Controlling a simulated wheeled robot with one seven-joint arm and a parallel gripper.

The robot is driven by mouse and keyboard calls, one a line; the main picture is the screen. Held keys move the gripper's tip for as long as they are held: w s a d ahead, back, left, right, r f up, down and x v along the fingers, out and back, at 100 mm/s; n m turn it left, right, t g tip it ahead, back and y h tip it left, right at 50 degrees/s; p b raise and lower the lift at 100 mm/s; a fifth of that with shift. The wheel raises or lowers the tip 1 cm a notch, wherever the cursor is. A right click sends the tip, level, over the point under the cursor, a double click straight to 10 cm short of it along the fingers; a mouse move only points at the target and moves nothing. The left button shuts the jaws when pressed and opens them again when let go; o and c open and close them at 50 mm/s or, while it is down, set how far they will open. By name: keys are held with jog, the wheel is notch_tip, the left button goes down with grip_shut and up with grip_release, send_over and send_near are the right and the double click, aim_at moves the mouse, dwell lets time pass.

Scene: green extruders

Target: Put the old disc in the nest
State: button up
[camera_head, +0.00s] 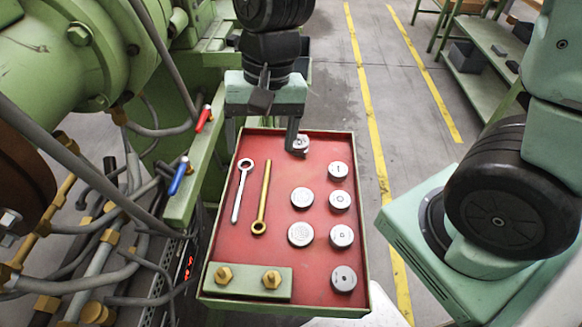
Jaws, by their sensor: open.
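A red tray (270,262) with a green rim holds several round grey metal discs in two columns on its right side. The right column has a disc near the back (338,170), two below it (340,200) (341,236), and a darker disc (343,279) at the front. The left column has two textured discs (302,197) (300,234) and a back disc (301,142), partly hidden by my gripper's right finger. I cannot tell which is the old disc, nor make out a nest. My gripper (262,145) is open above the tray's back edge, seemingly empty.
A silver wrench (241,190) and a brass wrench (262,198) lie in the tray's left half. A green block with two brass fittings (247,284) lies at its front. Green machinery, hoses and red (203,118) and blue (180,175) handles crowd the left.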

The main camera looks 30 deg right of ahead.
jog(key=s+a+r+n+h, duration=0.1)
jog(key=s+r+n, duration=0.1)
jog(key=s+n, duration=0.9)
jog(key=shift+s+r, duration=0.15)
jog(key=shift+r, duration=0.15)
jog(key=shift+r, duration=0.1)
notch_tip(320, 180, up, 3)
jog(key=p, duration=0.3)
jog(key=shift+o, duration=0.4)
